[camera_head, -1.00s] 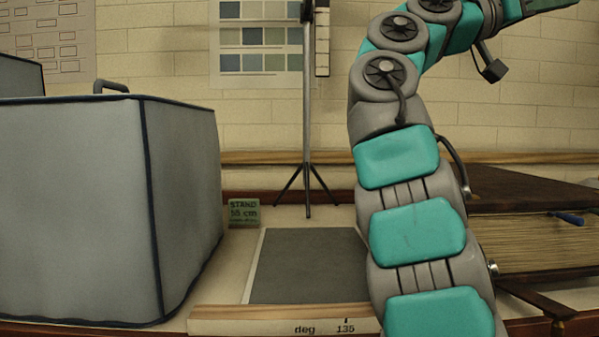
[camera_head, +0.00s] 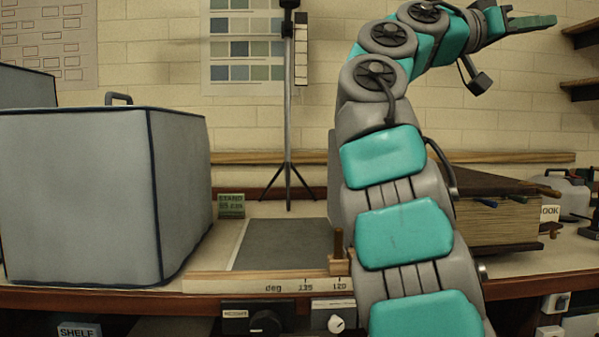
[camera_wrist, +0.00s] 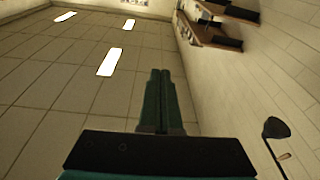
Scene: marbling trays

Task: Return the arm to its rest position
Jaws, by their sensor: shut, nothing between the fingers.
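My arm, teal and grey, rises from the bottom of the head view and bends over to the right at the top. My gripper (camera_head: 532,22) is at the upper right of that view, pointing right, high above the bench. In the wrist view its two green fingers (camera_wrist: 161,100) lie side by side, shut, with nothing between them. They point into open room and touch nothing.
A grey covered box (camera_head: 80,190) fills the bench's left. A tripod stand (camera_head: 288,110) stands behind a dark mat (camera_head: 285,245). A thick wooden press-like block (camera_head: 497,220) lies right of my arm. Wall shelves (camera_head: 582,88) are at the far right; the wrist view shows shelves (camera_wrist: 212,35) too.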

